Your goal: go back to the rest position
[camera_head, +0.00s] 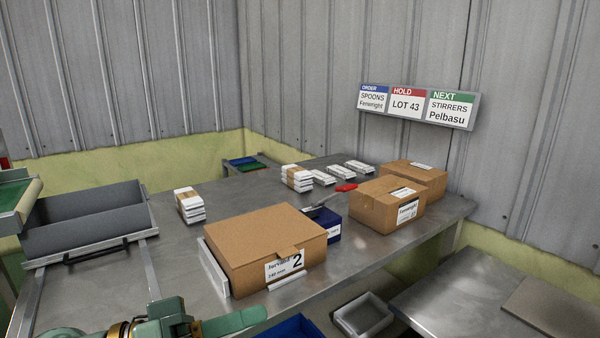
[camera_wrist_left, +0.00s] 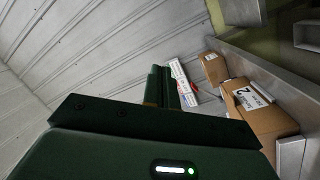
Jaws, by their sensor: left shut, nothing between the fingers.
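My left gripper (camera_head: 236,320) is low at the front of the head view, in front of the table's near edge. Its green fingers are together and hold nothing. In the left wrist view the shut fingers (camera_wrist_left: 162,88) point up toward the corrugated wall, with the boxes off to the right. The gripper touches nothing that I can see. My right gripper is in neither view.
A large carton marked 2 (camera_head: 265,245) sits near the front of the steel table (camera_head: 180,265). Two smaller cartons (camera_head: 387,203) (camera_head: 414,178) stand at the right. White bundles (camera_head: 188,205) and a grey tray (camera_head: 85,222) are left and back. A blue bin (camera_head: 290,329) is below.

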